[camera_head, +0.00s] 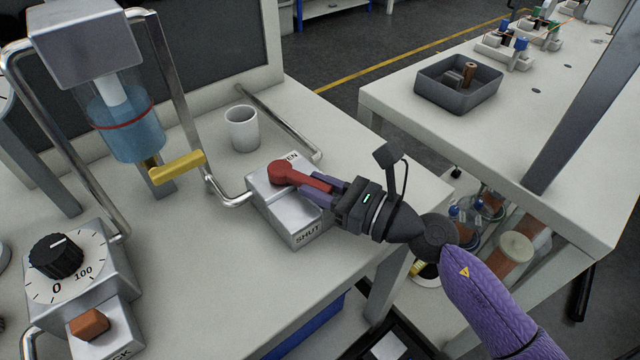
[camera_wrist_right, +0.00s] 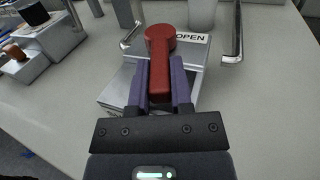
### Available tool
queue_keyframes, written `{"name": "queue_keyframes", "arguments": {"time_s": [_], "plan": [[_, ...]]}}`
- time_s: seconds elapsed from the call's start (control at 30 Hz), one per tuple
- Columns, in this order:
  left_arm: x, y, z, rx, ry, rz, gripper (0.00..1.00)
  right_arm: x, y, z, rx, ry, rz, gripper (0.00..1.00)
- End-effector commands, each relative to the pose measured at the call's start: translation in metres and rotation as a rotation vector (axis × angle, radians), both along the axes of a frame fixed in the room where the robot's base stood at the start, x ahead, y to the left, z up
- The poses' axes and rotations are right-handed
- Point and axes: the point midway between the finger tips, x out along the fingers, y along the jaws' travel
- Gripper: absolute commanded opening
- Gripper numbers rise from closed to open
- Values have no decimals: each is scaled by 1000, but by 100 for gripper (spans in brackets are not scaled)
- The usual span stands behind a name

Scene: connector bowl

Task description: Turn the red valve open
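The red valve (camera_head: 282,173) is a lever on a grey metal block (camera_head: 292,221). Its round pivot is at the block's back, and its handle points to the right in the head view, between the OPEN label (camera_head: 293,156) and the SHUT label (camera_head: 308,234). My right gripper (camera_head: 316,190) has its purple fingers on both sides of the handle. In the right wrist view, the fingers (camera_wrist_right: 160,88) close against the red handle (camera_wrist_right: 159,62), with the pivot beyond the fingertips. "OPEN" shows right of the pivot there. My left gripper is not in view.
A white cup (camera_head: 242,130) stands behind the valve. A yellow handle (camera_head: 178,167) sits under a blue-liquid cylinder (camera_head: 128,130) at left. A black dial (camera_head: 56,257) and an orange button (camera_head: 89,324) are at front left. A dark bin (camera_head: 458,84) stands on the right table.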

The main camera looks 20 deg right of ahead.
Motion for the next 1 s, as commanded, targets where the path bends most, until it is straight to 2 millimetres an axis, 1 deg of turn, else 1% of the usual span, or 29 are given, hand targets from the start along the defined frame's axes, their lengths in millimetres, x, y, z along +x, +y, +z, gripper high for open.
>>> {"name": "queue_keyframes", "arguments": {"time_s": [0.03, 0.1, 0.6, 1.0], "plan": [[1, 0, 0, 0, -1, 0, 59, 0, 0, 0, 0, 0, 0, 11], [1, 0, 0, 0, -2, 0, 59, 0, 0, 0, 0, 0, 0, 0], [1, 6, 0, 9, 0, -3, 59, 0, 0, 0, 0, 0, 0, 0], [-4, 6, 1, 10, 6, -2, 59, 0, 0, 0, 0, 0, 0, 0]]}}
